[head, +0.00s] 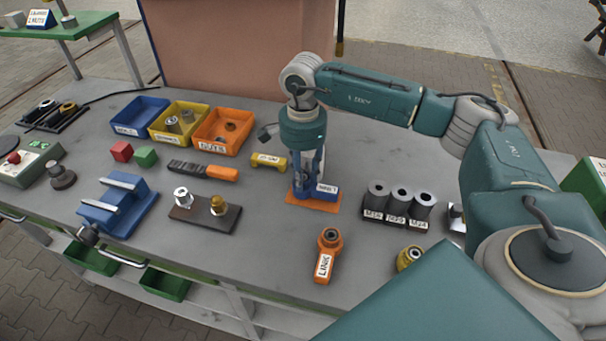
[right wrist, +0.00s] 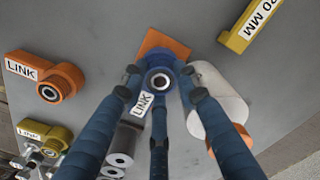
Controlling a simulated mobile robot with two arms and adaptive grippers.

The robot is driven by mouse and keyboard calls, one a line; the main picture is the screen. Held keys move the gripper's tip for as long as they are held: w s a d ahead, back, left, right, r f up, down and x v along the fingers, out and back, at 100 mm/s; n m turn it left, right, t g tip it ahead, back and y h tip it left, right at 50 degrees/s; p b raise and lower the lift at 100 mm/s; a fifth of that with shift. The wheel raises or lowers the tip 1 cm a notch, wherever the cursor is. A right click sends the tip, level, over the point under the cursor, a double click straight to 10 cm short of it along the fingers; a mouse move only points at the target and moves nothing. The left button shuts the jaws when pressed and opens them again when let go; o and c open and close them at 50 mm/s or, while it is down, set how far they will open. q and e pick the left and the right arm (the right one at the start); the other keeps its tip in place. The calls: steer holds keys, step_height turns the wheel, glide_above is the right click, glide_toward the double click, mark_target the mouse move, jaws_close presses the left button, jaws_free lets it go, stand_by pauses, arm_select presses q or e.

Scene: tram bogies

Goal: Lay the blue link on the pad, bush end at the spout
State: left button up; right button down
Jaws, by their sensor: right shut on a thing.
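My right gripper (head: 311,178) points straight down over the orange pad (head: 302,199), its fingers shut on the blue link (head: 328,189). In the right wrist view, the link's round bush end (right wrist: 160,80) and white LINK label (right wrist: 145,103) show between the fingers. The pad's bare part (right wrist: 163,40) lies above the bush end in that view. The link is low over the pad; I cannot tell whether it touches. A pale cylinder (right wrist: 222,92) with an orange part stands beside the fingers. No spout can be made out clearly. My left gripper is not in view.
An orange link (head: 328,257) lies in front of the pad, a yellow link (head: 409,258) to its right, partly covered by my arm. Grey cylinders (head: 400,205) stand right of the pad. A yellow gauge (head: 268,160) lies left. Bins (head: 222,131) stand farther back.

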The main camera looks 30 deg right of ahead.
steer(key=shift+f, duration=0.45)
steer(key=c, duration=1.3)
jaws_free()
steer(key=shift+f, duration=0.15)
